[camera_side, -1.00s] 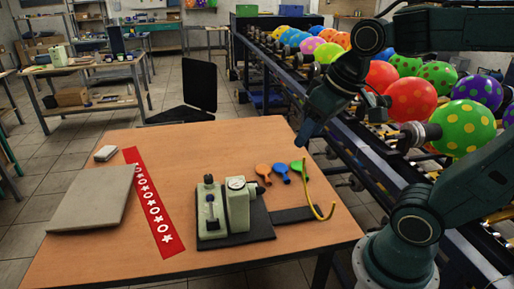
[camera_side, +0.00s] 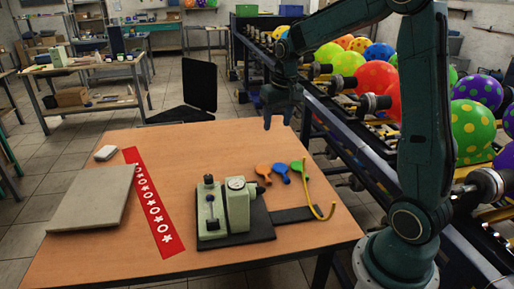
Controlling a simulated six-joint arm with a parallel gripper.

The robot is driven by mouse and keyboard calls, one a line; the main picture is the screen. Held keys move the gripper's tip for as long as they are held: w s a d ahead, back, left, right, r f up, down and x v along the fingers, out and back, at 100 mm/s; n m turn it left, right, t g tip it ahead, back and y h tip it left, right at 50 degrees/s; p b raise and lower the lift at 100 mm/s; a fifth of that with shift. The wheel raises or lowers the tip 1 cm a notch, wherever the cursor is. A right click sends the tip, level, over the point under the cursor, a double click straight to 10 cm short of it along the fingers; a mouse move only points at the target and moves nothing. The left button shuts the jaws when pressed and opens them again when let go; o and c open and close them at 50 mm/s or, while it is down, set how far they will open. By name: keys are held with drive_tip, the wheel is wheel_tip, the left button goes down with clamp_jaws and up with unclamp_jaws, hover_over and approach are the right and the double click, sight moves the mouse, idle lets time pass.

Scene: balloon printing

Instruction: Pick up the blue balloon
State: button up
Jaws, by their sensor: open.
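The blue balloon (camera_side: 281,171) lies flat and deflated on the wooden table (camera_side: 150,255). It is between an orange balloon (camera_side: 264,171) on its left and a green balloon (camera_side: 299,168) on its right. My gripper (camera_side: 278,122) is open and empty, pointing down above the table's far edge. In the picture it is above the blue balloon and clear of it. Its fingers are small and dark in this view.
A pale green device (camera_side: 237,205) on a black base stands just in front of the balloons, with a yellow tube (camera_side: 320,205) to the right. A red patterned strip (camera_side: 154,208) and a grey slab (camera_side: 92,197) lie left. A rack (camera_side: 345,120) with inflated balloons runs behind on the right.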

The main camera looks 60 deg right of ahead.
drive_tip(key=w+d+f+m+g, duration=0.1)
drive_tip(key=w+d+f+m, duration=0.15)
drive_tip(key=d+f, duration=0.5)
hover_over(287, 177)
drive_tip(key=shift+m+g+y, duration=0.35)
drive_tip(key=shift+g+y, duration=0.05)
drive_tip(key=shift+f, duration=8.8)
drive_tip(key=shift+f, duration=0.1)
drive_tip(key=shift+w+f, duration=0.1)
drive_tip(key=shift+f, duration=2.4)
drive_tip(key=c, duration=0.9)
